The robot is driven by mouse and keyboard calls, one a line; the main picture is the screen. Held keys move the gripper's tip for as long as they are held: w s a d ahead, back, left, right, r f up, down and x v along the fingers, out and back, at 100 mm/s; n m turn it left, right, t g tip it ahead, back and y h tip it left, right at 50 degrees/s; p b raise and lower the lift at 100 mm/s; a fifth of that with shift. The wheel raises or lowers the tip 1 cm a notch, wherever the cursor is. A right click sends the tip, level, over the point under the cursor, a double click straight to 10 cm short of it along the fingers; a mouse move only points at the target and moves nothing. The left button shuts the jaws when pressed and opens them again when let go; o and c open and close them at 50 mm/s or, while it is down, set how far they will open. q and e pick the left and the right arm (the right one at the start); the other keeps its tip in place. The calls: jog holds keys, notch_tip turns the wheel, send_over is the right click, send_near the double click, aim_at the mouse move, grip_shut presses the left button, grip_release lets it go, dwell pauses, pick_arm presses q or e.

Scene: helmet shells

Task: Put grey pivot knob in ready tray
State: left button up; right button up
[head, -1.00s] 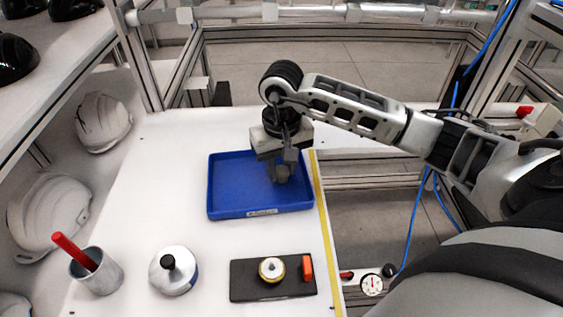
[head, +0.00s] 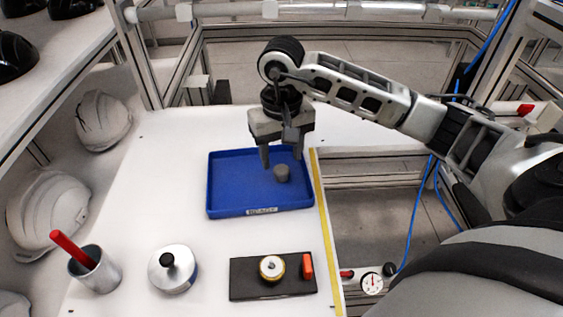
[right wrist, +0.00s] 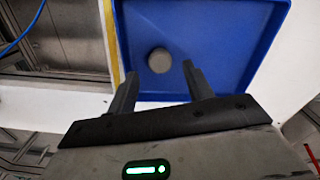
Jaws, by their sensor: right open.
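The grey pivot knob (head: 281,173) rests on the floor of the blue ready tray (head: 228,209), right of the tray's middle. It also shows in the right wrist view (right wrist: 159,61), just beyond the fingertips and apart from them. My right gripper (head: 282,161) is open and empty above the tray, with its fingers pointing down on the far side of the knob. In the right wrist view my right gripper (right wrist: 161,76) has its two fingers spread wide. My left gripper is not in view.
A black block (head: 245,279) with a round brass-and-white part and an orange piece lies in front of the tray. A metal cup (head: 103,272) with a red stick and a round black-knobbed container (head: 173,271) stand front left. White helmet shells (head: 50,213) sit on the left shelf.

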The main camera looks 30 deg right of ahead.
aim_at(282, 169)
notch_tip(282, 169, up, 9)
jog(key=shift+f, duration=0.15)
jog(key=shift+s+f, duration=0.1)
dwell(0.5)
